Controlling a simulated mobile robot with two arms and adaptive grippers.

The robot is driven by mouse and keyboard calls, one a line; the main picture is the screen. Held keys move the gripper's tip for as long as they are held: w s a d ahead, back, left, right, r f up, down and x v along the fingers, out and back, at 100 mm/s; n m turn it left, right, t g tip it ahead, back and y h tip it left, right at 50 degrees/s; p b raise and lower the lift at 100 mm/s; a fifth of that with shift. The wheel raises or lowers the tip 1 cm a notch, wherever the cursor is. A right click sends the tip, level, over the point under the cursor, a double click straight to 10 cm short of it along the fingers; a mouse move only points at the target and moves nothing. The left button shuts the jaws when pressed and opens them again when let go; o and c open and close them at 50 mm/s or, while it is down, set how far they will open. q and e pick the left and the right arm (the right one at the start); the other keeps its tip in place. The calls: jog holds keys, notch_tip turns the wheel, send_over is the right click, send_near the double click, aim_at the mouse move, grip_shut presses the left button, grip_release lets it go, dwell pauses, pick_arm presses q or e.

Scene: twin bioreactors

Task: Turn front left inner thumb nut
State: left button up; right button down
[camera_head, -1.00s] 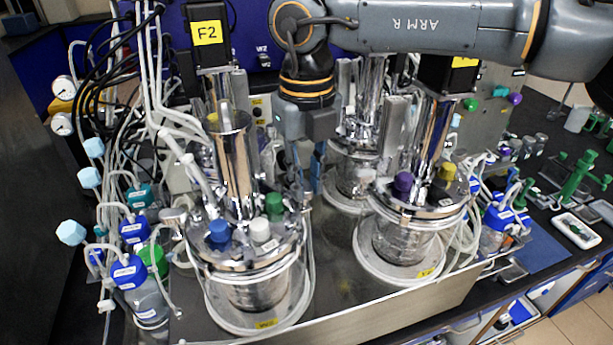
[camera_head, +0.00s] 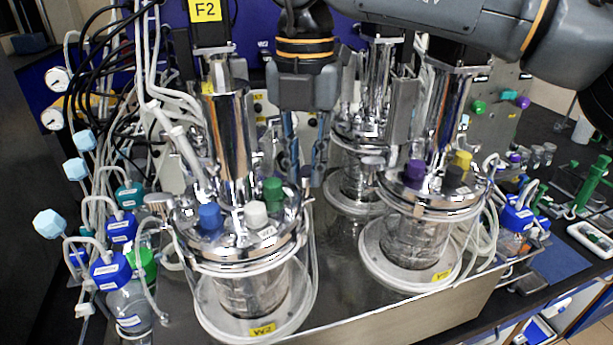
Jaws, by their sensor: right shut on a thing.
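The front left bioreactor (camera_head: 245,285) is a glass vessel with a shiny metal lid, carrying blue, white and green caps. Its inner thumb nut (camera_head: 306,173) is a small greyish knob at the right edge of the lid. My right gripper (camera_head: 306,178) comes down from above, pointing downward. Its two blue fingers stand on either side of the nut and are shut on it. The exact contact is small and partly hidden by the fingers. A silver thumb nut (camera_head: 157,201) shows at the left of the same lid. My left gripper is not in view.
The front right bioreactor (camera_head: 415,240) stands to the right, with another vessel (camera_head: 352,190) behind. Tall metal columns rise close to my right gripper. Tubing and blue-capped bottles (camera_head: 110,270) crowd the left side. A green stand (camera_head: 590,187) is at far right.

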aim_at(303, 172)
jog(key=m+b, duration=0.1)
jog(key=m, duration=0.1)
jog(key=m+b, duration=0.1)
jog(key=m, duration=0.1)
jog(key=shift+w+a+f+m, duration=0.1)
jog(key=shift+a+m, duration=0.05)
jog(key=shift+m, duration=0.15)
jog(key=shift+w+a+m+b, duration=0.1)
jog(key=shift+m+b, duration=1.15)
jog(key=shift+m, duration=1.25)
jog(key=c, duration=1.2)
grip_release()
jog(key=shift+r, duration=3.85)
